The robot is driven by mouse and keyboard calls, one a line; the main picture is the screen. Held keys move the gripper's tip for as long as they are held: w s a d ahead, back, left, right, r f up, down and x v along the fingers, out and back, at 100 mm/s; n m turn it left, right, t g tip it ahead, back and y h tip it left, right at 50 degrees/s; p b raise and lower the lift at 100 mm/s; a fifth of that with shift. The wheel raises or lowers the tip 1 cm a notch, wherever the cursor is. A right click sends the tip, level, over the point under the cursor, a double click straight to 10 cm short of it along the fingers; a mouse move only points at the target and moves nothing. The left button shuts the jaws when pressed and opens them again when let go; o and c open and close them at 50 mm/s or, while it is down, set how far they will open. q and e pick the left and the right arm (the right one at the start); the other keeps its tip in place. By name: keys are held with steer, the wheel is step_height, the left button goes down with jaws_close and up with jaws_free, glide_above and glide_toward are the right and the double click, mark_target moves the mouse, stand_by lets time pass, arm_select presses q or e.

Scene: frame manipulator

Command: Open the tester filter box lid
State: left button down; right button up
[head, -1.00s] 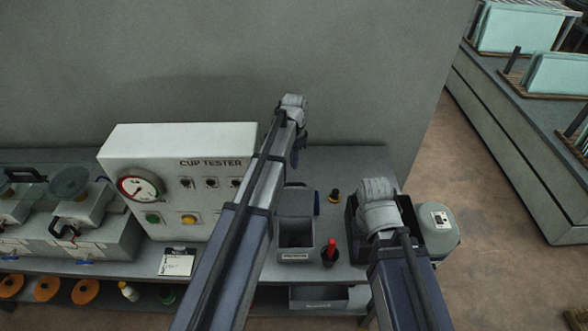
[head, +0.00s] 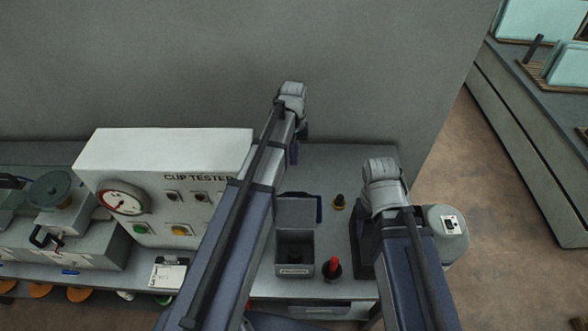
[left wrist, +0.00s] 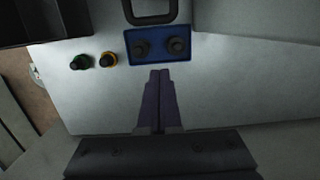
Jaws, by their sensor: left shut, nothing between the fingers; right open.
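The small grey filter box (head: 294,269) stands on the bench right of the cup tester, with a label on its front. Its dark inside shows, and its grey lid (head: 296,210) is raised at the back. My left gripper (head: 294,153) is behind the box, toward the wall, pointing down. A black loop handle (left wrist: 150,18) lies beyond the tray. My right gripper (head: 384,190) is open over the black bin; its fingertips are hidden.
The white cup tester (head: 165,155) stands left of the box. A red-topped item (head: 332,268) and a black-and-yellow knob (head: 339,202) stand close on the right. A grey canister (head: 447,235) is beside my right arm. Bare bench lies behind the box.

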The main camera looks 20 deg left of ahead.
arm_select(q)
step_height(320, 180, down, 10)
steer(key=s+b, duration=0.1)
steer(key=b, duration=0.9)
steer(key=s+r+p, duration=0.1)
steer(key=s+d+r+p, duration=0.1)
steer(key=s, duration=0.1)
steer(key=shift+s+d, duration=0.15)
steer(key=shift+s, duration=0.15)
step_height(320, 180, up, 3)
steer(key=t+p, duration=0.2)
steer(key=p, duration=0.2)
glide_above(295, 208)
steer(key=w+a, duration=0.1)
steer(key=w, duration=0.1)
steer(key=shift+w+a+g, duration=0.15)
steer(key=shift+w+g, duration=0.15)
